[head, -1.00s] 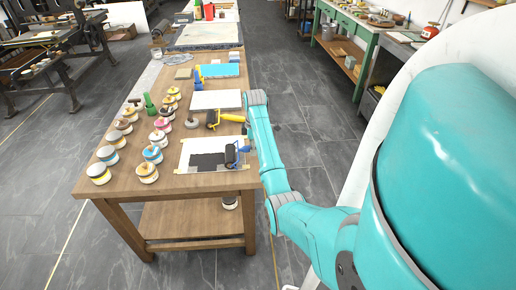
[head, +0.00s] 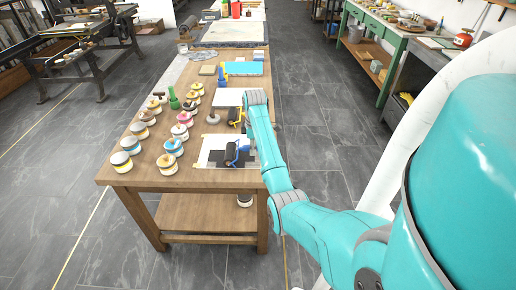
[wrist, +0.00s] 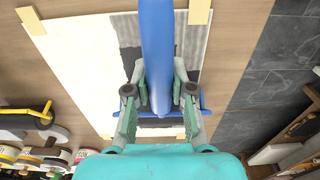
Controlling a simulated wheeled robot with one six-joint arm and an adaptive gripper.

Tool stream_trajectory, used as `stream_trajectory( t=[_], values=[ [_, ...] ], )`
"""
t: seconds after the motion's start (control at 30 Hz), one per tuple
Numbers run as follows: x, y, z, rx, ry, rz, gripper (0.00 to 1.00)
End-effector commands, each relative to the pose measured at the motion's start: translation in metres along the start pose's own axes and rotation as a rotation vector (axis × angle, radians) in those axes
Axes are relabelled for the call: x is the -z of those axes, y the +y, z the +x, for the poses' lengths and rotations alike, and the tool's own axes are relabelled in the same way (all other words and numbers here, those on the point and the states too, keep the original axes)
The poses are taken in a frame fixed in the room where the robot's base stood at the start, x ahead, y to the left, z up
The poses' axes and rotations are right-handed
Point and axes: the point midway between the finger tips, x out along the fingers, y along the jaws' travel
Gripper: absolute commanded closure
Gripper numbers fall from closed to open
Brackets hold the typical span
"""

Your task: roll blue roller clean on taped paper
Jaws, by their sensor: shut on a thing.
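The blue roller (head: 232,152) is over the paper in the head view. Its long blue handle (wrist: 157,45) runs up between my fingers in the wrist view, with part of its blue frame crossing below. My gripper (wrist: 159,95) is shut on this handle. The white paper (wrist: 85,65) lies flat on the table with tape (wrist: 199,12) at its corners. A dark grey ink patch (wrist: 130,62) and a paler grey streak mark it beside the handle. The roller's drum is mostly hidden in the wrist view, so I cannot tell its contact or how inked it is.
The wooden table (head: 190,181) carries several ink cans on the left. A yellow-handled roller (head: 238,113) and a white slab (head: 232,97) lie behind the paper. Another blue-handled tool (head: 222,74) stands farther back. Grey floor is open to the table's right.

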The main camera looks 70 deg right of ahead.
Motion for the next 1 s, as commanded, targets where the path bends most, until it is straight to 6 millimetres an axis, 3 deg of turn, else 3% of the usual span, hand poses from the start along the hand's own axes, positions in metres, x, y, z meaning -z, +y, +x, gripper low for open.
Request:
stream_trajectory(
  t=[0.3, 1.0],
  values=[
    [0.033, 0.000, 0.001, 0.000, 0.000, -0.002, 1.00],
    [0.081, 0.001, 0.003, -0.001, 0.000, 0.000, 1.00]
  ],
)
